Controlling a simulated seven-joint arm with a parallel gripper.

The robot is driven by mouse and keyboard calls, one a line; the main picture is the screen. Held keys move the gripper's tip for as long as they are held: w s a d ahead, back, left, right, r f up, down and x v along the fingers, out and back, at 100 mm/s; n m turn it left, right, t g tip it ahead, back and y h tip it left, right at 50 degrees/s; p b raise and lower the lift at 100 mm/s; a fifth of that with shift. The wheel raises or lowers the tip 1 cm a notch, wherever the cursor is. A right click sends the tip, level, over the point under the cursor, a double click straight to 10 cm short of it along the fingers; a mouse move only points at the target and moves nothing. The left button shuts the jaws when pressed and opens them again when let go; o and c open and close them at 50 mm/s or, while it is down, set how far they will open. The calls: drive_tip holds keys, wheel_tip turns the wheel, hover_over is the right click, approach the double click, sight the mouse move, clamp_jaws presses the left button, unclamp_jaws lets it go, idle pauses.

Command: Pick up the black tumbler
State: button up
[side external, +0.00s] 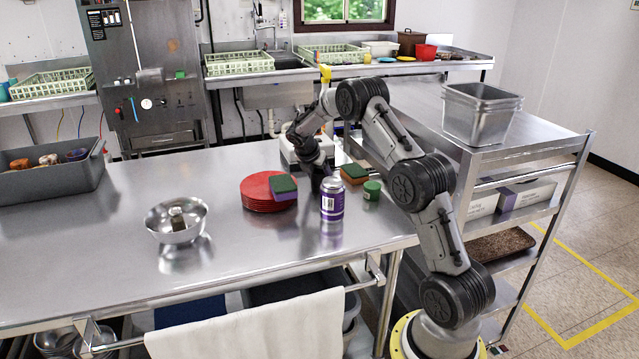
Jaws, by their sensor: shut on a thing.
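My gripper (316,166) reaches down over the steel table, just behind a purple and silver can (332,199). It is shut on a dark thing at its fingertips, which fits the black tumbler. The tumbler's outline merges with my dark fingers, and the can hides part of this area. I cannot tell whether it touches the table or is lifted.
Another sponge (354,173) and a green-lidded jar (372,190) stand to the right. A steel bowl (176,217) sits farther left. The table's front left is clear.

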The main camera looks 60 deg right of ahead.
drive_tip(key=shift+c, duration=0.7)
